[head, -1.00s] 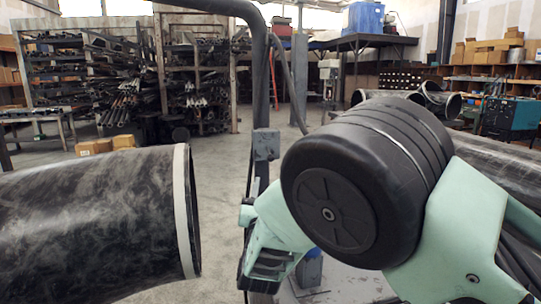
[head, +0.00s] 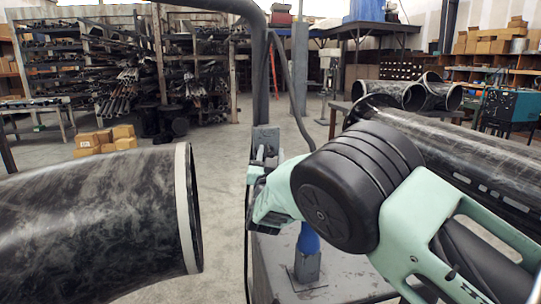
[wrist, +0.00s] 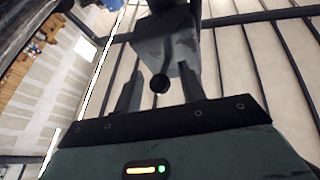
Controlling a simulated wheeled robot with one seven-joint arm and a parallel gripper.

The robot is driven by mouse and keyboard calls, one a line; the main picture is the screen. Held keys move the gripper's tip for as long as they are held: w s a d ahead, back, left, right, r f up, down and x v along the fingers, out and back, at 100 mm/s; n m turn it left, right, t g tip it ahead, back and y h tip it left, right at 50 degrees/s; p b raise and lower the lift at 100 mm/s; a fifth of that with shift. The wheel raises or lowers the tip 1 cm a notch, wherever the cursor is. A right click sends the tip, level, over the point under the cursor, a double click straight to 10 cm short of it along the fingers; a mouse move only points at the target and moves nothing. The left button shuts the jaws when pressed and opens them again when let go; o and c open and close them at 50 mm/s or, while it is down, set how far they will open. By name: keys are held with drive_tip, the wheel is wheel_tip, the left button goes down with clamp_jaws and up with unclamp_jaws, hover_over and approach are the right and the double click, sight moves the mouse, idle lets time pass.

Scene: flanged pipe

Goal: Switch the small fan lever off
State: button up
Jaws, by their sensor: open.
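A small grey box on the upright post (head: 265,132), the likely fan switch, stands near the middle of the head view. In the wrist view a grey block (wrist: 165,50) hangs above the gripper, with a dark round knob (wrist: 160,84) at its lower end, perhaps the lever. My gripper (wrist: 160,90) is open, with one finger on each side of the knob. I cannot tell whether either finger touches it. In the head view my gripper (head: 262,165) is right at the box, partly hidden by my own wrist. The lever's position cannot be made out.
A large dark pipe with a pale flange (head: 185,210) lies at the left. Another long pipe (head: 450,150) lies at the right behind my arm. A grey table (head: 340,270) with a blue post (head: 308,240) is below my arm. Floor is open beyond.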

clamp_jaws()
drive_tip(key=shift+f+b, duration=0.15)
drive_tip(key=shift+b, duration=0.15)
drive_tip(key=shift+f+t+b, duration=0.25)
drive_tip(key=shift+t+b, duration=0.05)
drive_tip(key=shift+b, duration=0.7)
drive_tip(key=shift+w+m+b, duration=0.1)
drive_tip(key=shift+m+b, duration=0.2)
drive_tip(key=shift+b, duration=0.6)
drive_tip(key=shift+r+t, duration=0.2)
drive_tip(key=shift+t, duration=0.1)
unclamp_jaws()
